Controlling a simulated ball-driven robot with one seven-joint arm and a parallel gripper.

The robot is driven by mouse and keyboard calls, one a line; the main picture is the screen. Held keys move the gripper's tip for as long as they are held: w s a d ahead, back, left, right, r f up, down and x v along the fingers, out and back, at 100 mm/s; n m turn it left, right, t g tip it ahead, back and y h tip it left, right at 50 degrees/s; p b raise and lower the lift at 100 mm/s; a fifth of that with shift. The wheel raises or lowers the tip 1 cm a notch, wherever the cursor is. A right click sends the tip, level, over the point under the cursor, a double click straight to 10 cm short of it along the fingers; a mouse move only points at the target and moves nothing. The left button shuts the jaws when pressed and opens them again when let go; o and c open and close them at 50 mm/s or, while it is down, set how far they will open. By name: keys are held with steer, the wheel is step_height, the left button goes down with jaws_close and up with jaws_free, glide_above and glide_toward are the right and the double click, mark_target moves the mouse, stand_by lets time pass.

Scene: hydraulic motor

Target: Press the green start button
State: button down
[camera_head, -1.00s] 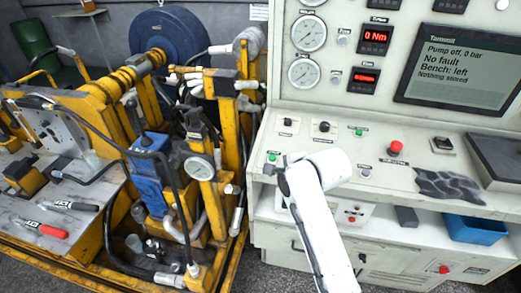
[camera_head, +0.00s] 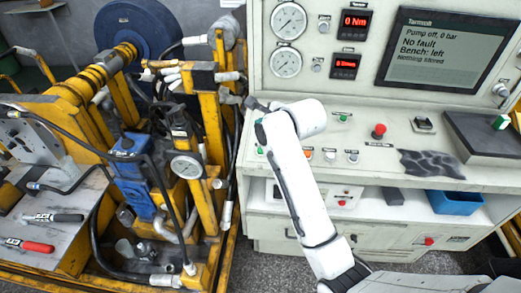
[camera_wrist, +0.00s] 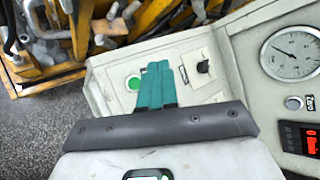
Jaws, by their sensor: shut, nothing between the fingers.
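Two green buttons show on the control desk in the head view: one in the back row (camera_head: 343,117) and a small one at the left front (camera_head: 260,150), beside my arm. I cannot read which is labelled start. In the wrist view a green button (camera_wrist: 134,83) with a pale ring sits on a panel plate just left of my teal fingers. My gripper (camera_wrist: 160,66) is shut and empty, over the desk, its tips beside the button in the picture; contact cannot be told. In the head view my arm hides most of the gripper.
A black knob (camera_wrist: 203,66) lies right of the fingers. A red mushroom button (camera_head: 379,130) and gauges (camera_head: 289,20) are on the console. The screen (camera_head: 446,50) reads pump off, no fault. The yellow hydraulic rig (camera_head: 205,130) stands close on the left.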

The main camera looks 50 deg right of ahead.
steer(key=b, duration=0.6)
glide_above(261, 150)
steer(key=s+a, duration=0.1)
steer(key=s, duration=0.1)
steer(key=f, duration=0.6)
steer(key=shift+w+f, duration=0.2)
steer(key=shift+w, duration=0.05)
steer(key=shift+w+d+f+b, duration=0.15)
steer(key=shift+f+b, duration=0.35)
steer(key=shift+f, duration=0.55)
steer(key=shift+f, duration=0.1)
steer(key=shift+f, duration=0.25)
steer(key=shift+f, duration=0.45)
stand_by(0.8)
steer(key=shift+r, duration=0.1)
steer(key=shift+r+p, duration=0.75)
steer(key=shift+p, duration=0.3)
